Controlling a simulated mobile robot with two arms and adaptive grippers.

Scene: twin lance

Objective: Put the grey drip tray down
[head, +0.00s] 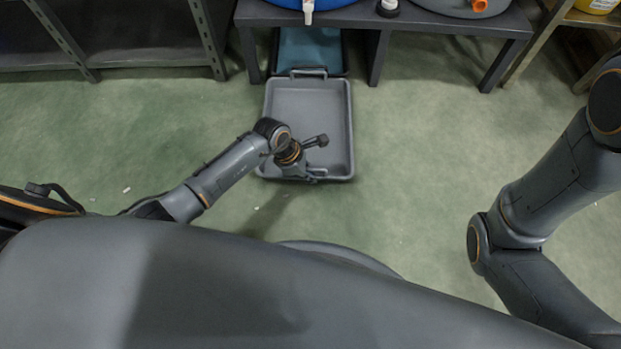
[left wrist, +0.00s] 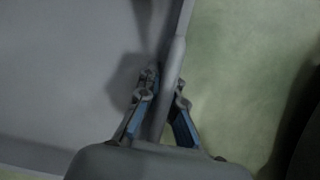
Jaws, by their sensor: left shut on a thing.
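The grey drip tray (head: 305,105) is a shallow rectangular tray with a raised rim and a handle at its far end. It is in the middle of the head view, in front of the bench, and looks empty. My left gripper (head: 314,174) is at its near edge, shut on the near handle or rim. In the left wrist view the two blue-sided fingers of the gripper (left wrist: 165,92) straddle the grey edge of the tray (left wrist: 75,75). I cannot tell whether the tray touches the floor. My right gripper is out of view.
A dark bench (head: 425,22) stands behind the tray, with containers on top. A blue tray (head: 308,50) lies under it, just beyond the grey tray. Dark shelving (head: 150,58) is at the back left. The green floor (head: 420,150) is clear on both sides.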

